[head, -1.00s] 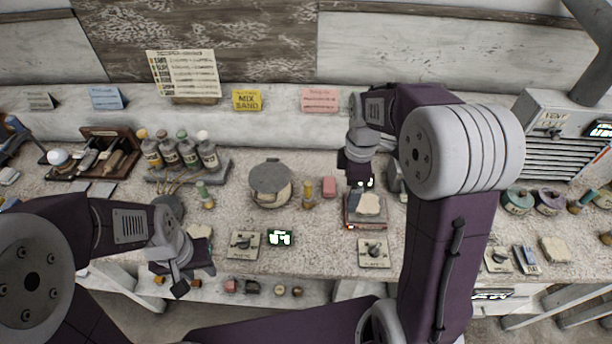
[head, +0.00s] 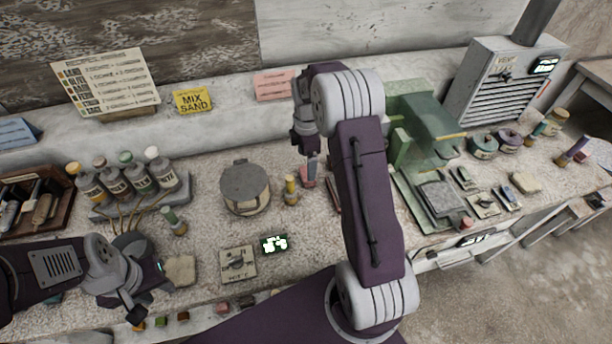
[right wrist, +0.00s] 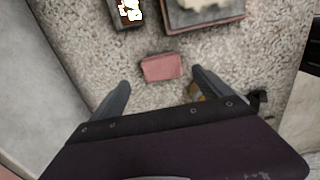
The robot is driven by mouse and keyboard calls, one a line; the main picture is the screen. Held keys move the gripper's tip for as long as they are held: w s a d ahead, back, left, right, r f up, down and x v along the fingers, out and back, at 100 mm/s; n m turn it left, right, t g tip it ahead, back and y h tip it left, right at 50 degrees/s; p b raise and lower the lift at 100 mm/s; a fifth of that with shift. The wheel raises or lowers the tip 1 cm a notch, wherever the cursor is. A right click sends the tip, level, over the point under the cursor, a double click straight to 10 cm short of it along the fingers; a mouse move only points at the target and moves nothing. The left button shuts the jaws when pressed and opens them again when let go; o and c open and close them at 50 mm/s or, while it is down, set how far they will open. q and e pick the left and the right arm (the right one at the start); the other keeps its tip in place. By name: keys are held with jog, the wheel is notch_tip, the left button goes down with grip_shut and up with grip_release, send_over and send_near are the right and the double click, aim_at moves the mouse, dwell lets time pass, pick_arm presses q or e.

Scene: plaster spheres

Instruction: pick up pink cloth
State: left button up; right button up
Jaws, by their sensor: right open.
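The pink cloth (right wrist: 161,67) looks like a small folded block lying flat on the speckled bench. In the right wrist view it lies just beyond my right gripper (right wrist: 160,93), whose two fingers are spread apart with nothing between them. In the head view the pink cloth (head: 307,178) is partly hidden by my right gripper (head: 312,165), which hangs over it. My left gripper (head: 140,308) is low at the bench's front left, apart from the cloth; its jaw opening is unclear.
A yellow-topped bottle (head: 290,190) stands close left of the cloth, with a round lidded pot (head: 245,187) beyond it. A lit display (head: 274,244) and a switch plate (head: 238,264) lie nearer the front edge. A green machine (head: 425,125) stands to the right.

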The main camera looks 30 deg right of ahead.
jog(key=shift+s+d+f, duration=0.1)
jog(key=f, duration=0.4)
jog(key=shift+s, duration=0.25)
jog(key=shift+w+f, duration=0.15)
jog(key=shift+f, duration=0.35)
jog(key=shift+r, duration=0.1)
jog(key=c, duration=1.4)
notch_tip(320, 180, up, 4)
jog(key=shift+r, duration=0.1)
jog(key=shift+c, duration=0.2)
jog(key=s+d+r, duration=0.6)
jog(key=d, duration=0.3)
jog(key=shift+s+d+r, duration=0.3)
jog(key=shift+d+r, duration=0.05)
jog(key=shift+r, duration=0.05)
